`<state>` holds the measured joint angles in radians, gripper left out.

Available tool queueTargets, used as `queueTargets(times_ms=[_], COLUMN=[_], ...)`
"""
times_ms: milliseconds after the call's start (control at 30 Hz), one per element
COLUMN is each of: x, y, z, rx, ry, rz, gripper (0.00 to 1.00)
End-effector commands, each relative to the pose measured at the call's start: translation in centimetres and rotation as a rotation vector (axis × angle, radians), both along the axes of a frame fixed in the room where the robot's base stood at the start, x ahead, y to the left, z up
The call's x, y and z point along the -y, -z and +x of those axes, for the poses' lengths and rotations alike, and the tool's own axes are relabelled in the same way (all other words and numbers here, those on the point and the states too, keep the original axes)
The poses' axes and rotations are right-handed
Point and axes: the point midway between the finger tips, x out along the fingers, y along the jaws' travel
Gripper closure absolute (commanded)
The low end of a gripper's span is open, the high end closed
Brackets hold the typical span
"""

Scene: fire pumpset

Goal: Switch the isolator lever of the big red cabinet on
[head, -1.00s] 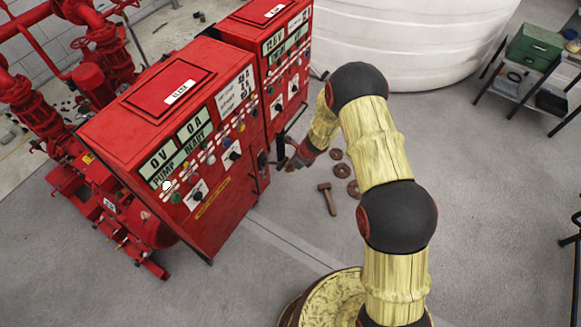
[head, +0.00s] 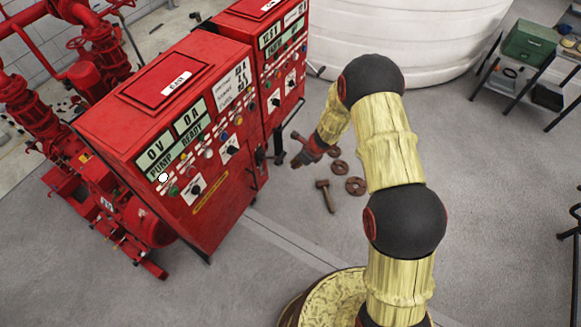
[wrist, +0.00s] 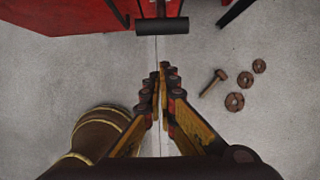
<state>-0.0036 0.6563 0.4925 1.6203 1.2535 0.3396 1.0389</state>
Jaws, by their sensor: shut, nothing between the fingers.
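The big red cabinet (head: 165,90) stands left of centre in the head view, with displays, lamps and knobs on its sloped front. Its isolator lever (head: 278,147) is a dark bar sticking out at the right side. In the wrist view the lever shows as a black cylindrical handle (wrist: 162,25) lying crosswise near the top, beside the red cabinet wall (wrist: 60,15). My gripper (head: 297,162) is to the right of the lever, apart from it. In the wrist view my gripper (wrist: 164,72) is shut and empty, its fingertips below the handle with floor between.
A second red cabinet (head: 285,50) stands behind the big one. A white tank (head: 400,40) is at the back, and red pipework (head: 90,60) at the left.

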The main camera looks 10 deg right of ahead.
Motion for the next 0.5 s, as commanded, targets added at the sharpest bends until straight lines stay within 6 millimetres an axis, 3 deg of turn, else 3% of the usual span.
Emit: queueTargets(times_ms=[33,200,500], x=[0.3,0.8,1.2], y=[-1.5,-4.5,-6.8], z=[-0.1,-0.8,-1.2], rx=[0.002,-0.003,-0.006], ry=[0.001,0.0,0.001], rz=[0.0,0.0,-0.002], gripper=[1.0,1.0,1.0])
